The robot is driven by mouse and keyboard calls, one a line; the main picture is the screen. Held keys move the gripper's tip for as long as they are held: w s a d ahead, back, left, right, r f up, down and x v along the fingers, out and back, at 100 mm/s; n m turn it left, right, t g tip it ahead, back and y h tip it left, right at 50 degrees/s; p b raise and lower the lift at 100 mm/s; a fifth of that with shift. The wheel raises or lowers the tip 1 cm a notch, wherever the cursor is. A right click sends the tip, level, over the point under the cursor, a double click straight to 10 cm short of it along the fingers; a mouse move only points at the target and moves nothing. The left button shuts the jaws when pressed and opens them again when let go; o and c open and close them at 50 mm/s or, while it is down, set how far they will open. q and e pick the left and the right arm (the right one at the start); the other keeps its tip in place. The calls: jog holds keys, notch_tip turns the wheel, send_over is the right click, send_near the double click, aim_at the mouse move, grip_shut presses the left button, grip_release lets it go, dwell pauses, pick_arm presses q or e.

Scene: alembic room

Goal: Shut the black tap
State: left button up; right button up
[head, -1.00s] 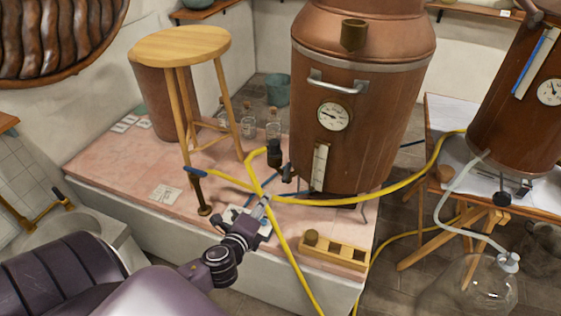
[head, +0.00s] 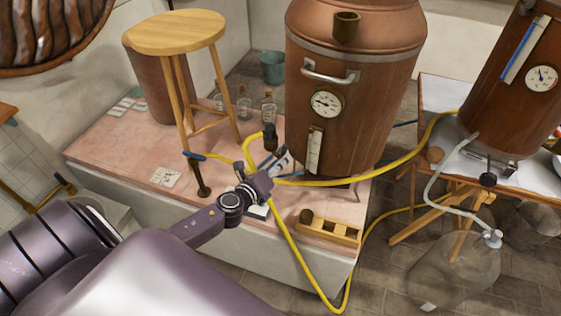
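A black fitting (head: 270,139) stands at the lower left of the large copper vessel (head: 352,105), where the yellow hose loops; it looks like the black tap. The tap's lower part and any handle are hard to make out behind my gripper. My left gripper (head: 282,160) reaches in from the lower left, close to the vessel's base and just below the black fitting in the picture. I cannot tell whether it touches it. Its fingers are small and partly hidden, so their opening is unclear. My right gripper is out of view.
A yellow hose (head: 290,241) crosses near my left gripper. A wooden stool (head: 175,34) and glass bottles (head: 244,106) stand on the pink-topped platform (head: 125,150). A wooden rack (head: 330,230) lies at its front edge. A second copper vessel (head: 505,100) with a black knob (head: 488,179) stands right.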

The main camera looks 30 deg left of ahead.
pick_arm(q)
jog(key=shift+w, duration=0.3)
jog(key=shift+c, duration=0.2)
grip_shut()
